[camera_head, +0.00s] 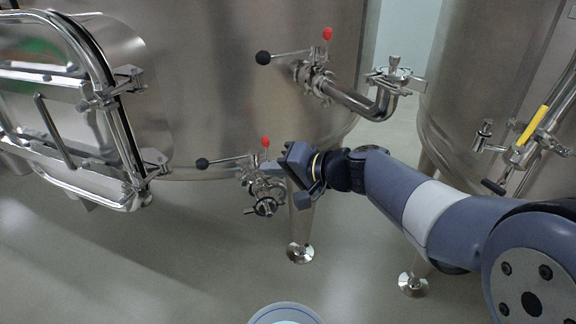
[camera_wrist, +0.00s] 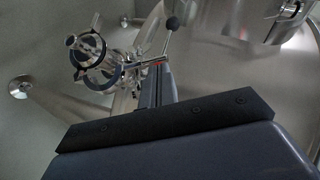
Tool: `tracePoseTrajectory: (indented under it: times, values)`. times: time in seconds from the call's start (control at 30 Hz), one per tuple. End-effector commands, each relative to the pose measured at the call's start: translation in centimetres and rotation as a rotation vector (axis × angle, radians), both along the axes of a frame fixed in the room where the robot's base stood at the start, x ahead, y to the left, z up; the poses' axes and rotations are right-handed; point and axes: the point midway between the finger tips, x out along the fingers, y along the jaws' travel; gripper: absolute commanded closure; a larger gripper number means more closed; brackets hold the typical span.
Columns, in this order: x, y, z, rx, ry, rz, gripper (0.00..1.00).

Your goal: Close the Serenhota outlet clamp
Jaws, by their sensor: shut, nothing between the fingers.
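The lower outlet (camera_head: 264,190) is a steel valve with clamp rings under the left vat. It has a lever with a black knob (camera_head: 202,163) and a red knob (camera_head: 265,142). My gripper (camera_head: 272,170) is shut and empty, just right of this valve; contact cannot be told. In the wrist view the shut fingers (camera_wrist: 155,82) point at the lever, with its black ball (camera_wrist: 172,23) beyond. The outlet's open-ended fitting and ring clamp (camera_wrist: 92,55) stand left of the fingertips. No Serenhota label is readable, and the clamp's latch state is unclear.
An upper outlet pipe (camera_head: 350,98) with its own lever and a clamped end juts from the same vat (camera_head: 230,90). A hinged manway door (camera_head: 60,100) is at left. Another vat (camera_head: 480,70) with a yellow-handled fitting stands at right. Vat legs (camera_head: 300,225) stand on open floor.

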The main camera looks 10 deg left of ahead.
Motion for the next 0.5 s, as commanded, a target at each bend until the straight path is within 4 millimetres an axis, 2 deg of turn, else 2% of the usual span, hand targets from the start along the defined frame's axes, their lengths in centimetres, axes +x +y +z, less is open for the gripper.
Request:
tracePoseTrajectory:
  times: [0.3,0.5]
  values:
    - [-1.9,3.1,-0.6,-0.259,-0.15,0.006,1.0]
    - [-2.4,4.1,-1.5,-0.372,-0.214,0.004,1.0]
